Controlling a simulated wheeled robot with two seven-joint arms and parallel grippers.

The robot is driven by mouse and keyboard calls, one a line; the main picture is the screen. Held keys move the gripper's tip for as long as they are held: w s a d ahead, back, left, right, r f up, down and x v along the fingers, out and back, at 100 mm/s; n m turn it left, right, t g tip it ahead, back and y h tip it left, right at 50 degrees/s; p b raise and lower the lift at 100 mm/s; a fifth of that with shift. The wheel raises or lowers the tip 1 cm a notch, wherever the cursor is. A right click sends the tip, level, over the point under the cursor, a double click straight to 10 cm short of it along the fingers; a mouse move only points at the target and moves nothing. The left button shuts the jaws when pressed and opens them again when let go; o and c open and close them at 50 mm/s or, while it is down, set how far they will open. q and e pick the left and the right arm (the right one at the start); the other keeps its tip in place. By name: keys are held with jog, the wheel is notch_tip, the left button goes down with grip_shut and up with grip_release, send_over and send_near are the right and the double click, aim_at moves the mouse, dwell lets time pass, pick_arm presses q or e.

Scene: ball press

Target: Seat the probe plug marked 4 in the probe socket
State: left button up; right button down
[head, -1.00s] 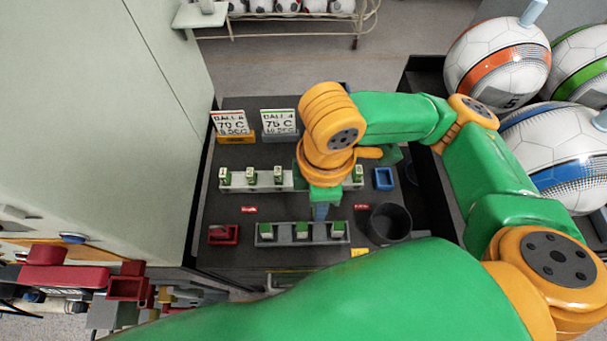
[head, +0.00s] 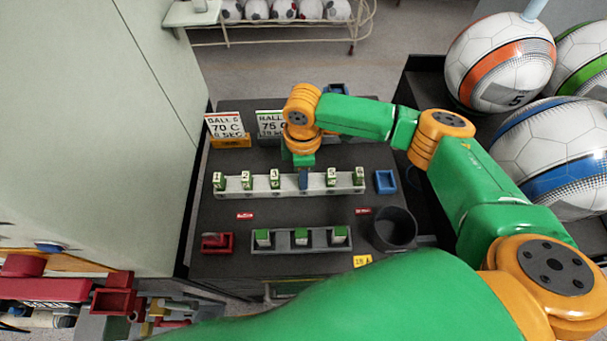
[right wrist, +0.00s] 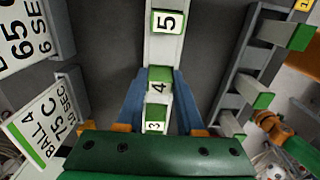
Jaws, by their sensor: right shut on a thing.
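The plug marked 4 (right wrist: 158,84) has a green body and a white numbered face. In the right wrist view it stands in line with plug 5 (right wrist: 168,22) and plug 3 (right wrist: 155,120) on the white rack (head: 262,188). My right gripper (head: 303,186) is shut on plug 4, with its blue fingers on both sides. I cannot tell whether the plug is lifted off the rack. In the head view the gripper hides it. I cannot tell for sure which fixture is the probe socket. My left gripper is not in view.
A blue open holder (head: 385,182) stands right of the rack, and a dark round cup (head: 393,229) nearer. A grey rack (head: 262,246) with several green-topped pieces lies in front. A red fixture (head: 218,244) is at left. Sign cards (head: 227,125) stand behind.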

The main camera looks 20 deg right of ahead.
jog(key=c, duration=0.5)
grip_release()
jog(key=shift+c, duration=0.2)
notch_tip(320, 180, up, 12)
jog(key=b, duration=0.2)
jog(key=shift+s, duration=0.1)
